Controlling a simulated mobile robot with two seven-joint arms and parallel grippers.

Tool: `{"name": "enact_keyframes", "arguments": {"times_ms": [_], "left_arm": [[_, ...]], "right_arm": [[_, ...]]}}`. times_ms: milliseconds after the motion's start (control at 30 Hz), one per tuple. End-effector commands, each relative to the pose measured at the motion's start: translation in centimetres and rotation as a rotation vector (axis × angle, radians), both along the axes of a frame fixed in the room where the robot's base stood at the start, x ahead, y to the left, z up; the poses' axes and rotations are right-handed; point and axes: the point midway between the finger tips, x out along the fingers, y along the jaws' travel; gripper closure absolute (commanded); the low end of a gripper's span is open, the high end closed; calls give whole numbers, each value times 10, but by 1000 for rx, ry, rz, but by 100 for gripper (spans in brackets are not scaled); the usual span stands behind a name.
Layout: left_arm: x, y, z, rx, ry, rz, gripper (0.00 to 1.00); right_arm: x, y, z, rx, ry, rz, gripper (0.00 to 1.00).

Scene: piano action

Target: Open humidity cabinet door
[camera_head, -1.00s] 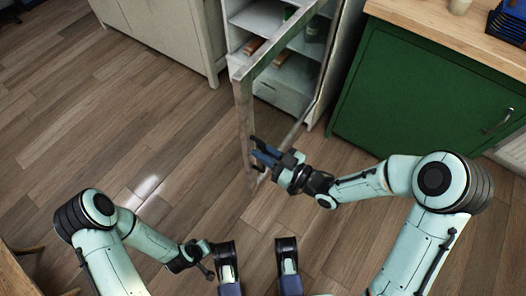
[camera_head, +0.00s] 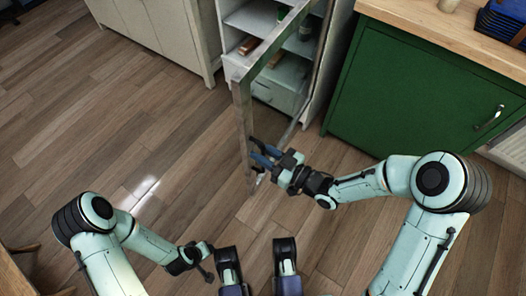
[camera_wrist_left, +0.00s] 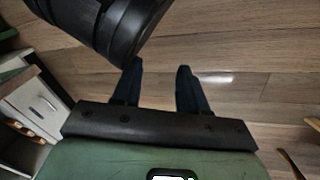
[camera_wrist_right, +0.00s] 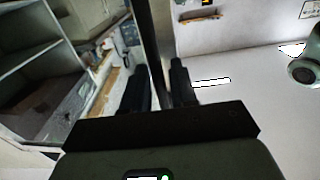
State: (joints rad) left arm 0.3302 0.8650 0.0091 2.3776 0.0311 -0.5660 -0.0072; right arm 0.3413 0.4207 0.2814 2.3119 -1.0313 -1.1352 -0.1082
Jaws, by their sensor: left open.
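The humidity cabinet (camera_head: 316,75) is a pale upright unit with shelves, at the top centre of the head view. Its framed glass door (camera_head: 242,125) stands swung out toward me, with the shelves visible behind it. My right gripper (camera_head: 262,155) is at the free edge of the door. In the right wrist view a dark upright handle bar (camera_wrist_right: 158,45) runs between the fingers of this gripper (camera_wrist_right: 160,85), which are shut on it. My left gripper (camera_head: 205,262) is low in the head view, away from the door. Its fingers (camera_wrist_left: 159,85) are apart and empty above the floor.
A green cabinet (camera_head: 420,90) with a wooden top (camera_head: 450,35) stands to the right. A pale low cabinet (camera_head: 150,35) stands to the left. A wooden furniture edge (camera_head: 15,275) is at the lower left. The wooden floor (camera_head: 110,130) left of the door is clear.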

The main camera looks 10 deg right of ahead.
Motion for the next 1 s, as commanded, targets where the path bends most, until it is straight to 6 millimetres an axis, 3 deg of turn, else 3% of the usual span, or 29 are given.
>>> {"name": "enact_keyframes", "arguments": {"times_ms": [533,800,1000], "left_arm": [[2,-1,3,0,-9,-1,57],[21,-4,23,3,-72,-4,57],[17,-8,31,-7,-67,-12,57]], "right_arm": [[-5,-7,1,-1,-2,-3,71],[-42,-48,2,-1,1,-6,71],[-71,-78,2,0,0,-6,71]]}}
